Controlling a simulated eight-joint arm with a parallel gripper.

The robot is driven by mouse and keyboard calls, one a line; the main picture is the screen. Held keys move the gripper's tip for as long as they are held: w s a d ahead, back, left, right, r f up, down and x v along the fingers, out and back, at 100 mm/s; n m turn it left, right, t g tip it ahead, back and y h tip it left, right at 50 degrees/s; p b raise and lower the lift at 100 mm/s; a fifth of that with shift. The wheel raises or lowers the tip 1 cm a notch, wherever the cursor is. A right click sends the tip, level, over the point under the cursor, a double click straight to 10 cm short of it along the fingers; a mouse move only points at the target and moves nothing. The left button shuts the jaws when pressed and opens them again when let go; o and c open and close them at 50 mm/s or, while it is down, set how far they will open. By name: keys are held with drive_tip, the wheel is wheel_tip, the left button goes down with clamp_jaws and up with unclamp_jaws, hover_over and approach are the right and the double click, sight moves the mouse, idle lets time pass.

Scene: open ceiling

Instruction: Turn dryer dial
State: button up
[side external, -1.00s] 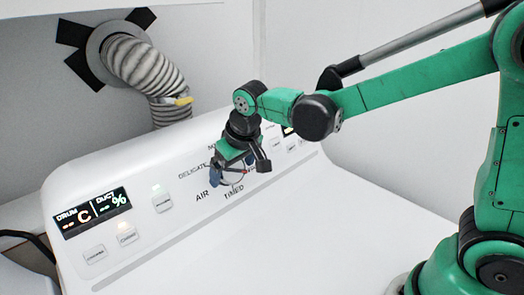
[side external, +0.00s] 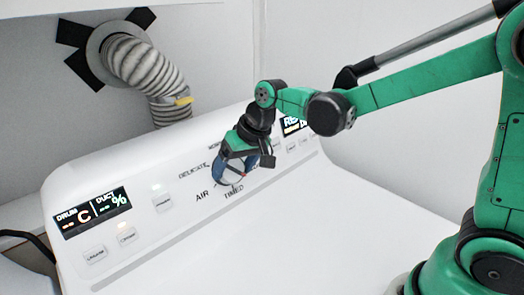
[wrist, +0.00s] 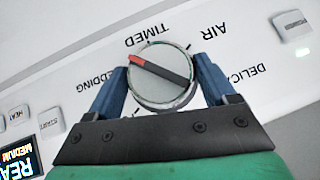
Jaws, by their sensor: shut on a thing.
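The dryer dial (wrist: 158,93) is a round light knob with a dark raised bar whose end is red. In the wrist view the red end points to the upper left, between the TIMED and BEDDING labels. My gripper (wrist: 163,70) has its two blue fingers on opposite sides of the dial, shut on its rim. In the side view my gripper (side external: 243,168) is at the sloped panel, and it and its fingers hide much of the dial. The AIR, TIMED and DELICATE labels surround the dial.
The white dryer panel (side external: 140,190) carries a drum and duct display (side external: 92,212) and several buttons at the left. Another display (side external: 293,124) is at the right, partly hidden by my arm. A ribbed duct hose (side external: 150,75) rises behind. The dryer top (side external: 330,220) is clear.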

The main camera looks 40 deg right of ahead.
drive_tip(key=m+y, duration=0.2)
drive_tip(key=y, duration=0.1)
drive_tip(key=shift+d+m+t, duration=0.2)
drive_tip(key=shift+m+t, duration=0.1)
drive_tip(key=shift+t, duration=0.1)
drive_tip(key=shift+f+m+t+y, duration=0.15)
drive_tip(key=shift+m+t+y, duration=0.35)
drive_tip(key=shift+m+y, duration=0.8)
drive_tip(key=o, duration=1.1)
drive_tip(key=shift+o, duration=0.2)
drive_tip(key=shift+s+d, duration=0.1)
drive_tip(key=v, duration=0.5)
drive_tip(key=shift+s+d, duration=0.1)
drive_tip(key=shift+d, duration=0.15)
